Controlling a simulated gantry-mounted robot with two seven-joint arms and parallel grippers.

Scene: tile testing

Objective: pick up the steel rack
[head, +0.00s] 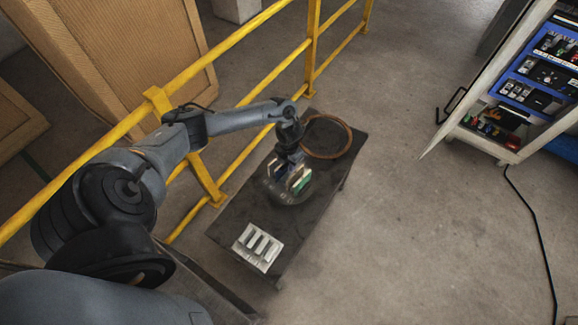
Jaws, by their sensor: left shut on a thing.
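My left gripper (291,160) points down over the dark table and is shut on what appears to be the steel rack (292,176). The rack is small in the picture and partly hidden by the gripper. Thin upright pieces in white, blue and green show at the rack, just under the fingers. A dark, rounded, see-through vessel (289,197) surrounds the lower part of the rack. I cannot tell whether the rack touches the vessel's bottom. My right gripper is not in view.
A pale slotted block (257,247) lies on the table's near end, and a brown ring (327,137) lies at its far end. A yellow railing (253,93) runs along the table's left side. A shelf cabinet (497,148) stands at the right, with open floor between.

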